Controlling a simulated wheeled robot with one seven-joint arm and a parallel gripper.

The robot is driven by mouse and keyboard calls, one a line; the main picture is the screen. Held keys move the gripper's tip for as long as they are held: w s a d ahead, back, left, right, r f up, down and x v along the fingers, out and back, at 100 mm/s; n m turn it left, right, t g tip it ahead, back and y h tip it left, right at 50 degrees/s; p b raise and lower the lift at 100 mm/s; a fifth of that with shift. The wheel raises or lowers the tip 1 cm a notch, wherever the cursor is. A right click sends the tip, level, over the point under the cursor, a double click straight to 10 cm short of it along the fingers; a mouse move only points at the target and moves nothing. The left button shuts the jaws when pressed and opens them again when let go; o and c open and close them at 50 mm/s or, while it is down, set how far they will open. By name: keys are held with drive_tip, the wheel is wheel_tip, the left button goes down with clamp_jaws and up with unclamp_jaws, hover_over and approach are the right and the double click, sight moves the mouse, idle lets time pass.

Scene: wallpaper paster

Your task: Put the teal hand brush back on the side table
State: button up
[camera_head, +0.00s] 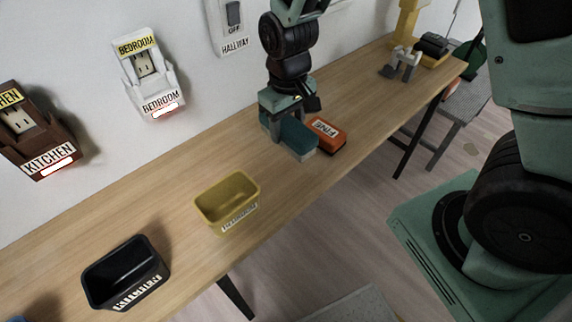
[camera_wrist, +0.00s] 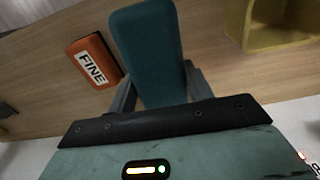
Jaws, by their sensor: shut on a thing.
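The teal hand brush (camera_head: 298,137) is at the wooden table, left of an orange block, and also shows in the wrist view (camera_wrist: 147,45). My gripper (camera_head: 287,108) is above it, with the fingers (camera_wrist: 160,84) closed on both its sides in the wrist view. I cannot tell whether the brush touches the tabletop. A grey slatted low table (camera_head: 461,110), perhaps the side table, stands beyond the wooden table at the upper right, partly hidden by my arm.
The orange block marked FINE (camera_head: 327,134) lies close to the brush. A yellow bin (camera_head: 228,205) and a black bin (camera_head: 124,277) stand on the wooden table (camera_head: 180,190). Toward its far end are a small grey-white object (camera_head: 400,64) and a yellow device (camera_head: 408,18). Wall chargers hang behind.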

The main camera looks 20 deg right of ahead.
wheel_tip(320, 180, down, 9)
drive_tip(key=shift+f+p, duration=0.15)
drive_tip(key=shift+p, duration=0.3)
drive_tip(key=shift+f, duration=0.25)
drive_tip(key=o, duration=1)
wheel_tip(320, 180, up, 17)
drive_tip(key=b, duration=0.2)
hover_over(287, 123)
drive_tip(key=shift+w+d, duration=0.1)
drive_tip(key=shift+w, duration=0.05)
drive_tip(key=shift+r, duration=0.25)
drive_tip(key=s+a+r+n, duration=0.1)
drive_tip(key=s+a, duration=0.1)
drive_tip(key=s, duration=0.4)
drive_tip(key=s+a+r+n, duration=0.1)
drive_tip(key=s+a, duration=0.1)
drive_tip(key=s, duration=0.5)
drive_tip(key=s+a+r+n, duration=0.1)
drive_tip(key=s+a+n, duration=0.1)
drive_tip(key=s, duration=0.5)
drive_tip(key=shift+a+r+y, duration=0.1)
drive_tip(key=shift+y, duration=0.2)
